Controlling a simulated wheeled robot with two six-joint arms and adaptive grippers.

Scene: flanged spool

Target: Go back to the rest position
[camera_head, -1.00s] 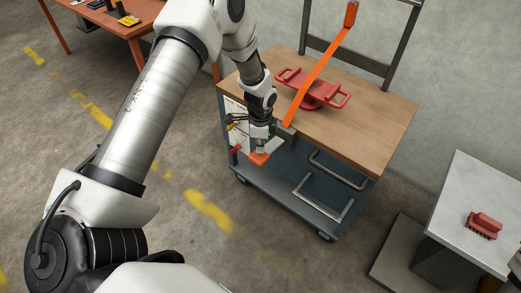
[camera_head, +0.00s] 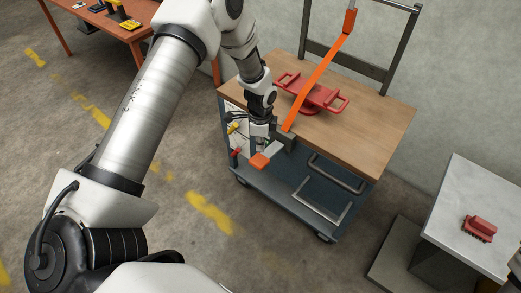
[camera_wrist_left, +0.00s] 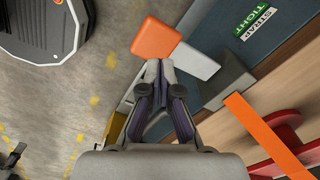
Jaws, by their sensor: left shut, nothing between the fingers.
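My left gripper (camera_head: 259,142) is shut and empty, pointing down beside the near left edge of the cart's wooden top (camera_head: 375,125). In the left wrist view its fingertips (camera_wrist_left: 160,66) are together, close to an orange-ended metal lever (camera_wrist_left: 155,38) at the cart's side. Whether they touch it I cannot tell. The orange lever end (camera_head: 259,161) shows just below the gripper in the head view. An orange strap (camera_head: 320,68) runs from the cart's upright frame across a red flanged spool (camera_head: 322,97) to the cart's edge. My right gripper is not in view.
The cart has a dark lower shelf and metal handles (camera_head: 338,171). A grey-topped stand (camera_head: 470,205) with a red brush-like object (camera_head: 480,228) is at the right. An orange table (camera_head: 130,30) with small items is at the back left. Floor on the left is open.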

